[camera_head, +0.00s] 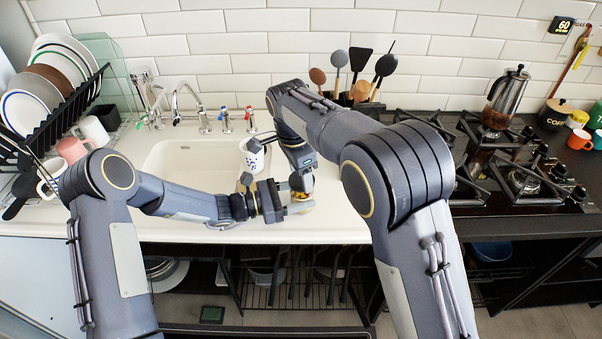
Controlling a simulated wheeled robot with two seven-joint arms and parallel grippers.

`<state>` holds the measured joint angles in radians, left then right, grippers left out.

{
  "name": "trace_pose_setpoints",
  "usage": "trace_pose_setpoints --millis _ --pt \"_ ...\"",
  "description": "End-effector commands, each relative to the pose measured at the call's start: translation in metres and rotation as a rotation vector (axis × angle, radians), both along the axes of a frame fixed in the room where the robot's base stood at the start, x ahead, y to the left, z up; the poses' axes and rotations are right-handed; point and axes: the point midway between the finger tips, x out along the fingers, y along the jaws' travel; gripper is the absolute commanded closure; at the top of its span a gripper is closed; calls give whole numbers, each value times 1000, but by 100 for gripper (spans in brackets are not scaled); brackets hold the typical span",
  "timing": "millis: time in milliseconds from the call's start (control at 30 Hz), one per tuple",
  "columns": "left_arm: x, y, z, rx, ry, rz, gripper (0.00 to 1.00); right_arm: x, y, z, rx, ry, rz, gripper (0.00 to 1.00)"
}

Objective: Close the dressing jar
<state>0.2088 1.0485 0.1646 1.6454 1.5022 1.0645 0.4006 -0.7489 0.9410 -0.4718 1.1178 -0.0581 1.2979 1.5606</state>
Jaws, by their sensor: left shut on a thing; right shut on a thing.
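The dressing jar (301,197) stands at the counter's front part, right of the sink, and is small and mostly hidden by my grippers. A yellowish bit of it shows. My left gripper (294,204) reaches in from the left and is shut on the jar's side. My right gripper (301,182) points down directly above the jar and is shut on what seems to be its lid. The lid is hidden by the fingers, so I cannot tell whether it touches the jar's rim.
A white patterned cup (253,157) stands behind my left gripper by the sink (185,160). A utensil holder (352,98) is behind my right arm. A gas hob (525,183) with a coffee press (507,98) is at right. A dish rack (75,100) is at left.

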Motion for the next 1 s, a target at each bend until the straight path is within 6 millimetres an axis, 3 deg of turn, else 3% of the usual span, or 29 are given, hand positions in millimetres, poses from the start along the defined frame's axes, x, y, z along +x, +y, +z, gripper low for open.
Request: trace_pose_setpoints --millis 300,500,667,933,967,1000 --pt "3 4 -1 1 4 13 100 2 -2 -1 -4 3 -958 66" --pt "4 5 -1 1 7 16 100 2 -3 -1 -3 5 -1433 66" --pt "5 5 -1 2 7 18 100 1 -2 -1 -4 7 -1587 66" --pt "6 6 -1 4 6 20 100 0 -2 -1 -4 8 -1598 66" --pt "6 6 -1 4 6 20 100 0 -2 -1 -5 9 -1597 41" --pt "6 6 -1 5 5 20 100 0 -2 -1 -6 9 -1597 35"
